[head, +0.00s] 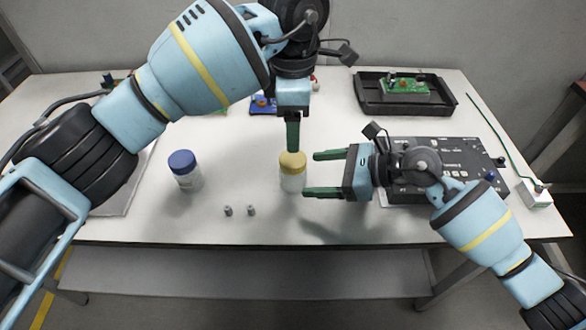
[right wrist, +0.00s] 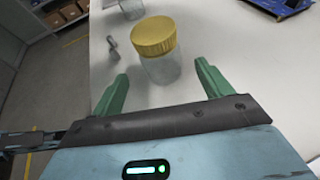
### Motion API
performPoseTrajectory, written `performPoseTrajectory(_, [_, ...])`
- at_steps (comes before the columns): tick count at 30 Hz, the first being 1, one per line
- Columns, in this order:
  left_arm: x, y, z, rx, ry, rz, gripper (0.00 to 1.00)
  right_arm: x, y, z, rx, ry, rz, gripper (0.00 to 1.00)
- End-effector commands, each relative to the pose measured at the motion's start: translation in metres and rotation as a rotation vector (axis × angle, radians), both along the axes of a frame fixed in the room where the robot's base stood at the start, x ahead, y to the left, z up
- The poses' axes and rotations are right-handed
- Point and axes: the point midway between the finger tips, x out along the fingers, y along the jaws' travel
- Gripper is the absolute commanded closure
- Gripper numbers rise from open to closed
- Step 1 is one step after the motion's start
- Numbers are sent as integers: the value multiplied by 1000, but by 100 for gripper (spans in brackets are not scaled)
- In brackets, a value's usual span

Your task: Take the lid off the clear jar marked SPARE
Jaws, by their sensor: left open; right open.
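A clear jar (head: 292,184) with a yellow lid (head: 292,160) stands upright near the table's middle. In the right wrist view the jar (right wrist: 162,69) and its lid (right wrist: 154,36) stand just beyond the fingertips. A second clear jar (head: 188,180) with a blue lid (head: 182,162) stands to the left. No SPARE marking is readable on either. My left gripper (head: 292,148) points down over the yellow lid, open, its fingers seen edge-on; I cannot tell whether they touch it. My right gripper (head: 322,174) is open and empty, level with the jar on its right, also in the right wrist view (right wrist: 162,76).
Two small grey metal parts (head: 239,210) lie in front of the jars. A dark panel device (head: 440,160) sits at the right behind my right arm. A black tray (head: 375,101) with a green circuit board (head: 405,86) is at the back right. The front middle is clear.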

Motion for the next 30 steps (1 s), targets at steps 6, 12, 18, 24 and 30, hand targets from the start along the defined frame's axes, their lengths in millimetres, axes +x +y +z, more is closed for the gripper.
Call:
performPoseTrajectory(6, [0,0,0,0,0,0,34,5,22,-8,3,0,2,22])
performPoseTrajectory(12, [0,0,0,0,0,0,34,12,47,-19,2,1,1,22])
performPoseTrajectory(18, [0,0,0,0,0,0,34,17,64,-26,1,-1,0,22])
performPoseTrajectory(24, [0,0,0,0,0,0,34,19,68,-29,0,-1,-1,22])
performPoseTrajectory(30, [0,0,0,0,0,0,34,19,68,-29,0,-1,0,23])
